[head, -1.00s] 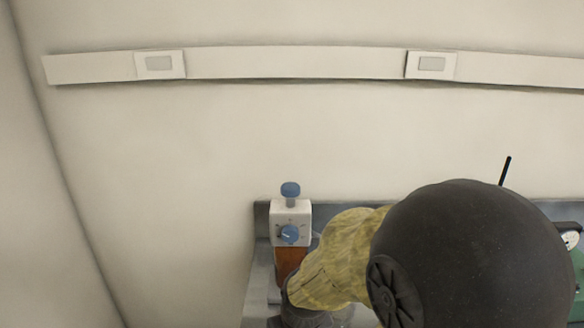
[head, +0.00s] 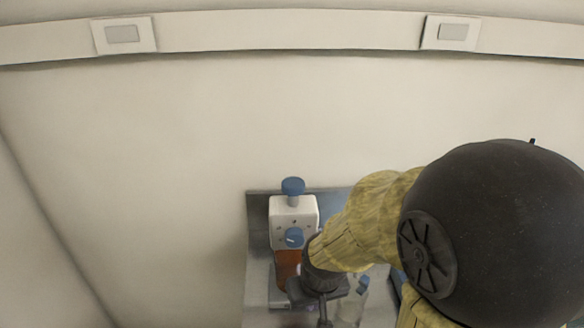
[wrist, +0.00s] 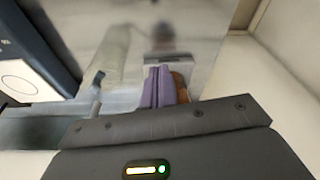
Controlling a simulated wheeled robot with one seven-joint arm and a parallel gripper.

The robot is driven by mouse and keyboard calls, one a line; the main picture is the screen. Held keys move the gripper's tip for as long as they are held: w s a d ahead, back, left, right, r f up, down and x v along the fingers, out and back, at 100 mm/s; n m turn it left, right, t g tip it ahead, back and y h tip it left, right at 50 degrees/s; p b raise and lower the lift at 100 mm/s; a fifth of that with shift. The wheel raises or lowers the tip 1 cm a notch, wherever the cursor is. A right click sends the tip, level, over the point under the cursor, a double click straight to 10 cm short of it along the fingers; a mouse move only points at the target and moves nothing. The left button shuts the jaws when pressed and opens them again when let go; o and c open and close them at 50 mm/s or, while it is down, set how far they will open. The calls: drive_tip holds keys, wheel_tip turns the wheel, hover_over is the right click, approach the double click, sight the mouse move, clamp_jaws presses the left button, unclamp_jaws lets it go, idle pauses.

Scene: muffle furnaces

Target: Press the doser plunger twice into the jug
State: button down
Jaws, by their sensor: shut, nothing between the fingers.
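The doser (head: 293,215) is a white box on a brown bottle (head: 287,266), with a blue knob on its front. Its blue-topped plunger (head: 292,186) stands raised above the box on a short pale stem. My arm comes in from the right, and its dark wrist sits just right of and in front of the bottle. In the wrist view my gripper (wrist: 163,86) shows purple fingers shut together, with nothing between them. The brown bottle shows partly behind them in the wrist view (wrist: 182,84). I cannot clearly make out the jug.
A clear vessel (head: 350,305) stands on the metal bench (head: 257,270), right of my wrist and partly cut off. A dark-edged device (wrist: 25,75) is at the left in the wrist view. My arm covers the bench's right side. The wall behind carries a rail.

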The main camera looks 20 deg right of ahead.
wheel_tip(320, 180, up, 36)
drive_tip(key=m+g+p, duration=0.2)
drive_tip(key=g+p, duration=0.1)
drive_tip(key=p, duration=1.5)
hover_over(293, 183)
drive_tip(key=shift+f, duration=0.1)
wheel_tip(293, 183, down, 14)
drive_tip(key=p, duration=0.4)
drive_tip(key=shift+p, duration=0.3)
drive_tip(key=shift+f, duration=0.1)
